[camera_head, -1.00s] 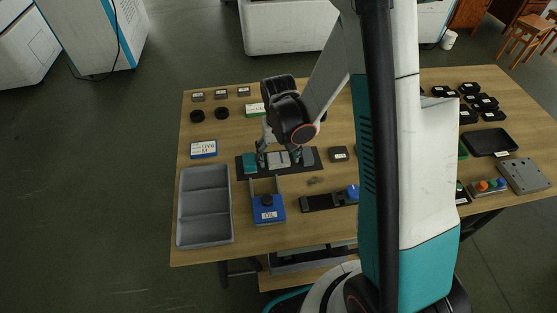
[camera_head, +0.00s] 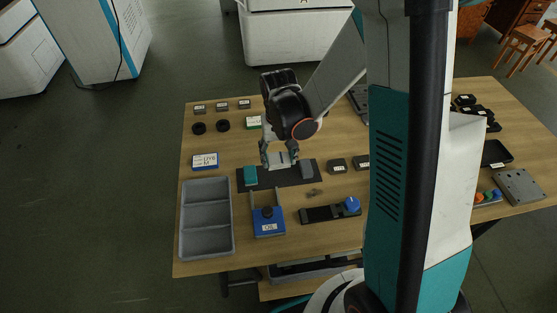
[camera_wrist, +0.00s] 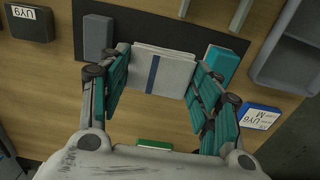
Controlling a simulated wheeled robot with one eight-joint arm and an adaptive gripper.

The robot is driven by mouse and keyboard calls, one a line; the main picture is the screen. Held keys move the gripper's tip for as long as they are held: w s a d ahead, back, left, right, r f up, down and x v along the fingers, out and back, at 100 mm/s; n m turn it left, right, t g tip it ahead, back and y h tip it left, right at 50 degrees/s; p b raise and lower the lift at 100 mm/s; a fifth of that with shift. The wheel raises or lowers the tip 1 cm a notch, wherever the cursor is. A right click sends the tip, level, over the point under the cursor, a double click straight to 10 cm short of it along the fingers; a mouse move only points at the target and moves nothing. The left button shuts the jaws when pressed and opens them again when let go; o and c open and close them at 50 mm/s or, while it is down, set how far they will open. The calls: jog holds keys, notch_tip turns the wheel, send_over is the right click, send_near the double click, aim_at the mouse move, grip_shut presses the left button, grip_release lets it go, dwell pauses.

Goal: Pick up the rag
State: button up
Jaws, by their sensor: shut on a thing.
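The rag (camera_wrist: 158,75) is a folded pale grey-white cloth with a dark blue stripe across it. My gripper (camera_wrist: 160,68) is shut on it, with a teal-padded finger against each side in the wrist view. In the head view the rag (camera_head: 281,160) shows between the fingertips of my gripper (camera_head: 280,158), over the dark mat (camera_head: 279,178). It appears slightly above the mat, though the gap is hard to judge.
On the mat, a teal block (camera_head: 250,175) stands left of the rag and a grey block (camera_head: 307,171) right. A grey divided tray (camera_head: 206,205), a blue oil holder (camera_head: 268,225) and a dark strip with a blue knob (camera_head: 352,204) lie nearer on the table.

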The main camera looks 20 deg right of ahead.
aim_at(279, 157)
notch_tip(279, 157, up, 14)
jog(key=p, duration=0.4)
jog(key=shift+o, duration=0.6)
jog(key=shift+d+f, duration=0.1)
jog(key=shift+f, duration=0.05)
